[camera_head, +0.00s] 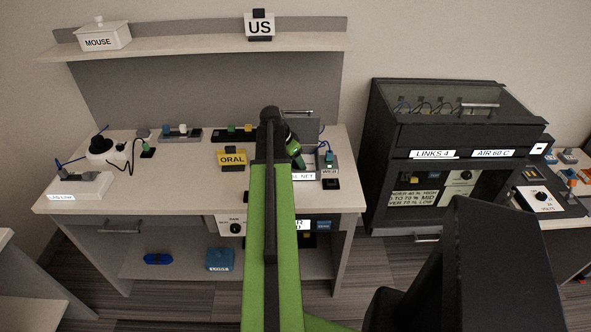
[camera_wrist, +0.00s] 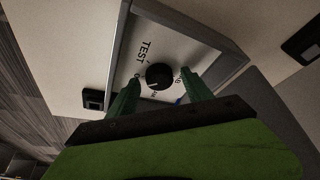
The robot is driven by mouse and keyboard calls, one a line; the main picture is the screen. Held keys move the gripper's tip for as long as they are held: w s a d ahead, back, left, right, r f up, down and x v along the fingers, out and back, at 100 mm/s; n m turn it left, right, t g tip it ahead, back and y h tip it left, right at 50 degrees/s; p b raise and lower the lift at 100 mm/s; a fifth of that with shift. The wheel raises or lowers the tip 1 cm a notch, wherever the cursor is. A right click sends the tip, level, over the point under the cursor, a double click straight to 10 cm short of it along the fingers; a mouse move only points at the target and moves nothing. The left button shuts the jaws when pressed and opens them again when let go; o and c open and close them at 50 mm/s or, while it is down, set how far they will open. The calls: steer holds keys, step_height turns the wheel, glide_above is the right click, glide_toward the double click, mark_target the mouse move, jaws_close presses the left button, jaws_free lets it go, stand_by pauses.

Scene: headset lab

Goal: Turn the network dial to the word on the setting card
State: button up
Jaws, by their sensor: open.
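In the wrist view a round black dial (camera_wrist: 159,76) sits on a white panel (camera_wrist: 150,45) inside a grey frame. The word TEST is printed above it to the left, another word, seemingly LAB, to its right; other lettering is partly hidden. The green fingers of my gripper (camera_wrist: 160,82) are open, one on each side of the dial; I cannot tell whether they touch it. In the head view my gripper (camera_head: 298,158) is over the right of the bench, by a label ending in NET (camera_head: 304,176). I cannot tell which sign is the setting card.
The bench (camera_head: 190,196) also bears a yellow ORAL sign (camera_head: 232,157) and small devices. A US sign (camera_head: 260,25) and a MOUSE box (camera_head: 103,38) stand on the shelf above. A black cabinet (camera_head: 400,135) stands to the right.

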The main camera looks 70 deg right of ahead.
steer(key=shift+c, duration=0.3)
jaws_close()
steer(key=shift+n, duration=0.4)
steer(key=shift+o, duration=0.3)
jaws_free()
steer(key=p+v, duration=1.6)
steer(key=v, duration=0.1)
steer(key=shift+a, duration=0.3)
steer(key=shift+s+r, duration=0.1)
steer(key=shift+s, duration=0.05)
